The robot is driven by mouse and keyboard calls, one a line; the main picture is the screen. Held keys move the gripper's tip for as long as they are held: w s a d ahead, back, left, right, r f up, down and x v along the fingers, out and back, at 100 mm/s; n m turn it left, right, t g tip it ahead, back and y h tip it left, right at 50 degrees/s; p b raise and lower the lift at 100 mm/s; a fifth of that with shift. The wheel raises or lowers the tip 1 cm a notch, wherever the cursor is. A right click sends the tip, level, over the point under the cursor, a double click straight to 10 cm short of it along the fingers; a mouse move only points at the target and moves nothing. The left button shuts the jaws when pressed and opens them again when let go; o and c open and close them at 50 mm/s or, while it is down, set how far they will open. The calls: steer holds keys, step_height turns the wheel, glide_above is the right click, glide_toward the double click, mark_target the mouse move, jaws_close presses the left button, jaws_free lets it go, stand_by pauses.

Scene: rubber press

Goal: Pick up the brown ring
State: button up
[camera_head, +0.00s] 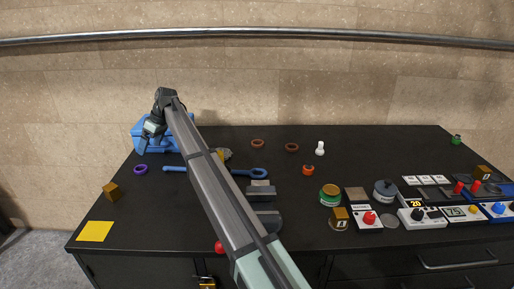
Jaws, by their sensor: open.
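Two reddish-brown rings lie flat on the black bench top in the head view, towards the back: one brown ring (257,143) near the middle and another brown ring (291,147) a little to its right. They are too small for me to tell clearly how their browns differ. My gripper (143,149) is at the back left, pointing down over or in front of the blue box, well left of both rings. It is open, and I see nothing held in it.
A blue box (140,132) stands at the back left. A purple ring (140,169) and a blue wrench (250,173) lie on the bench. Control panels (423,217) crowd the right.

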steer(key=w+d+r+h, duration=0.1)
steer(key=w+d, duration=0.4)
steer(key=d, duration=0.4)
steer(key=w+d+h, duration=0.1)
steer(key=w+d, duration=0.3)
steer(key=d, duration=0.4)
steer(key=w+d+r+h, duration=0.1)
steer(key=w+d, duration=0.1)
steer(key=d, duration=1.1)
steer(key=w+d+r+h, duration=0.1)
steer(key=w+d, duration=0.2)
steer(key=d, duration=1.1)
steer(key=w+d+r+h, duration=0.1)
steer(key=w+d, duration=0.1)
steer(key=d, duration=1.1)
steer(key=shift+t, duration=0.3)
step_height(320, 180, down, 8)
steer(key=shift+w+a+f, duration=0.1)
steer(key=shift+w+f, duration=0.05)
steer(key=shift+f, duration=0.05)
steer(key=shift+s+f, duration=0.15)
steer(key=shift+f, duration=1.1)
steer(key=shift+s+f, duration=0.1)
steer(key=shift+f, duration=1.15)
steer(key=shift+c, duration=0.2)
steer(key=c, duration=1.1)
